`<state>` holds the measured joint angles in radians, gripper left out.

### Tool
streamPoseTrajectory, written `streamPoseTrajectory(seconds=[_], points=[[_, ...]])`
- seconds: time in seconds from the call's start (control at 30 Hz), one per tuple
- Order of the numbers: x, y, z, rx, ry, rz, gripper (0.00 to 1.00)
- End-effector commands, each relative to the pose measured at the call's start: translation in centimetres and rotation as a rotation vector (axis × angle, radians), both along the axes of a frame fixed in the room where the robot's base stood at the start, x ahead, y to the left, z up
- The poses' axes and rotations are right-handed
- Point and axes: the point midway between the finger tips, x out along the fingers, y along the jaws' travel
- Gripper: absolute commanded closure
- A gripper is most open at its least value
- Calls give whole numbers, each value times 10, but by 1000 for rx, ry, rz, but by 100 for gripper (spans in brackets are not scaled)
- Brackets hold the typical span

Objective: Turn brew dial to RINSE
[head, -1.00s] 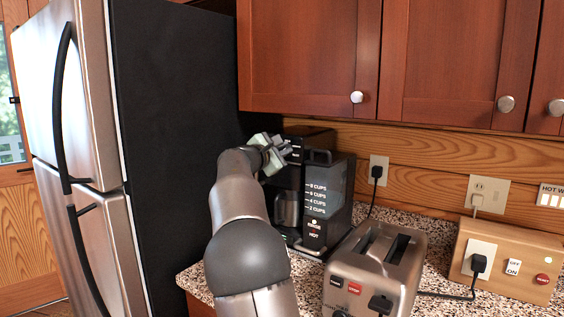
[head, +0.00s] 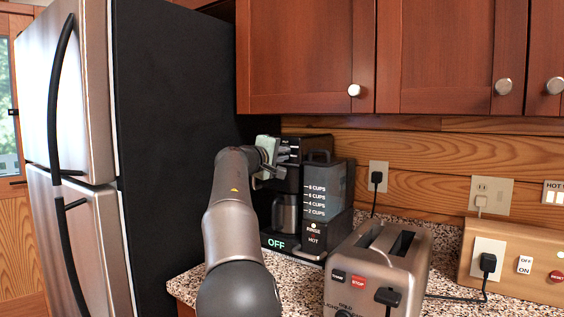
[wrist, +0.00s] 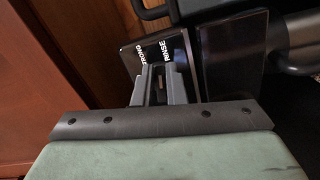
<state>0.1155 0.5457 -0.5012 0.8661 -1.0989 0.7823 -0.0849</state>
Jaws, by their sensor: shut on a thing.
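The black coffee maker (head: 322,185) stands on the counter at the back, with a glass carafe (head: 286,213) inside. Its base shows OFF in green letters, and RINSE and HOT labels sit on its front right. My gripper (head: 283,157) is at its upper front. In the wrist view my gripper (wrist: 158,80) is shut against the dark control panel (wrist: 186,52), where RINSE reads at the right and a partly hidden label ending in "RONG" at the left. The brew dial is hidden between the fingers, so its pointer cannot be read.
A steel toaster (head: 378,268) stands on the speckled counter just right of the coffee maker. A wooden switch box (head: 520,262) with cords is further right. The tall fridge (head: 175,150) is close on the left. Red-brown cabinets (head: 305,60) hang above.

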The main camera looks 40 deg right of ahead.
Motion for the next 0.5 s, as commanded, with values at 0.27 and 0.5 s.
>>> streamPoseTrajectory(seconds=[0.27, 0.5], points=[[1, 0, -5, 59, -185, 0, 100], [2, 0, -6, 89, -276, 0, 100]])
